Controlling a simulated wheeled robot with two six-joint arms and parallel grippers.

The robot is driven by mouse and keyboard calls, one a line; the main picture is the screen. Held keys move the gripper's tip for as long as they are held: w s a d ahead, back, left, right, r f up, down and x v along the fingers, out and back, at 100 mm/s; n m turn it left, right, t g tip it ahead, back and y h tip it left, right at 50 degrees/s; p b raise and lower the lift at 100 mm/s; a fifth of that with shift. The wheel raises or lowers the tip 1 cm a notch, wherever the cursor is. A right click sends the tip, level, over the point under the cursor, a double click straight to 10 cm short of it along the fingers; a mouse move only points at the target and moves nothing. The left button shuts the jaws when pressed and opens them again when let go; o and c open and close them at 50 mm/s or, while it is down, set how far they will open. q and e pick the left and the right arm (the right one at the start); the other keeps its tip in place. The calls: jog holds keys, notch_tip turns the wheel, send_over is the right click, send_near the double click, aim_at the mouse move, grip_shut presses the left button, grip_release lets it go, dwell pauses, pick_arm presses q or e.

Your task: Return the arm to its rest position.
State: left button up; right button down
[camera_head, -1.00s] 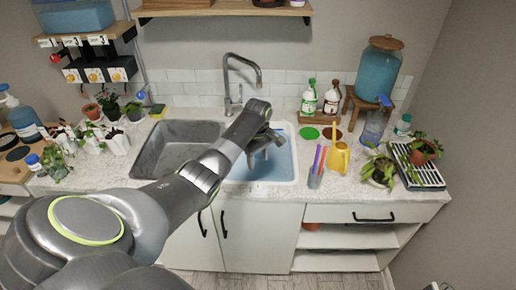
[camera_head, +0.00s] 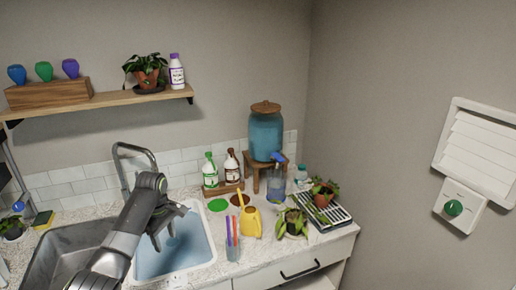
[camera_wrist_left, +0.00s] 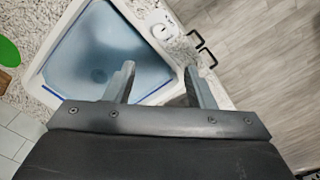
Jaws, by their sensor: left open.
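My left arm comes in from the lower left in the head view. My left gripper (camera_head: 166,229) is open and empty above the white basin with blue water (camera_head: 185,255). In the left wrist view, the two fingers of my left gripper (camera_wrist_left: 160,88) stand apart with nothing between them. The basin's white rim (camera_wrist_left: 62,35) lies below them. My right gripper is not in view.
Behind are two bottles (camera_head: 210,172), a blue water dispenser (camera_head: 265,137) and a spray bottle (camera_head: 276,182). A faucet (camera_head: 133,150) rises behind the steel sink (camera_head: 60,250).

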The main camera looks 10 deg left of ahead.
pick_arm(q)
jog(key=s+d+f+m+t+y, duration=0.1)
jog(key=s+d+f+m, duration=0.1)
jog(key=s+f+m, duration=0.5)
jog(key=s+d+f+m+t, duration=0.1)
jog(key=s+d+f, duration=0.2)
jog(key=s+f, duration=0.5)
jog(key=s+d+r+m+t, duration=0.1)
jog(key=s+r+m, duration=0.25)
jog(key=s, duration=0.85)
jog(key=s+d+r+m+t, duration=0.1)
jog(key=s+d+r+m, duration=0.2)
jog(key=s, duration=0.9)
notch_tip(320, 180, down, 30)
jog(key=a+g+b, duration=0.2)
jog(key=a+b, duration=0.1)
jog(key=b, duration=0.4)
jog(key=s+d+f+b, duration=0.1)
jog(key=s+f+b, duration=0.1)
jog(key=s+f, duration=0.5)
jog(key=s+f+b, duration=0.3)
jog(key=s+f, duration=0.5)
jog(key=f, duration=0.6)
jog(key=shift+d+f+g, duration=0.35)
jog(key=shift+g, duration=0.05)
